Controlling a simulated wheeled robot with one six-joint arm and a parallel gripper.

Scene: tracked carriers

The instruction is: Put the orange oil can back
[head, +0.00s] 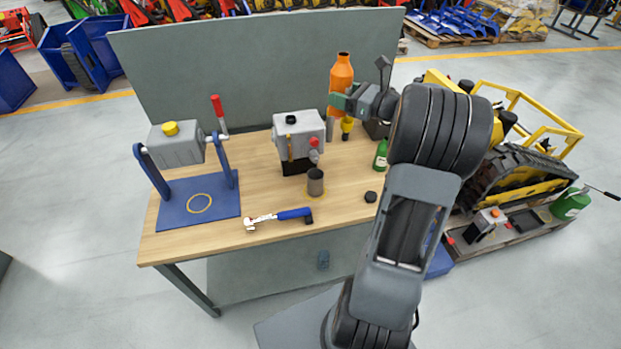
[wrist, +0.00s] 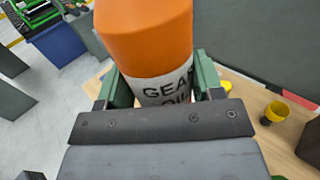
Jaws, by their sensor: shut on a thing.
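The orange oil can (head: 342,72) is a bottle with a narrow neck, upright and held above the back of the workbench. In the wrist view the can (wrist: 145,38) fills the top middle, with a white label reading "GEA" and "OIL". My gripper (head: 345,101) is shut around the can, with a green jaw on each side of it in the wrist view (wrist: 165,90). A ring marking (head: 200,203) lies on the blue stand's base at the left of the bench.
A black cap (head: 370,197) lies near the right. A grey panel (head: 240,60) rises behind. The front left of the bench is clear.

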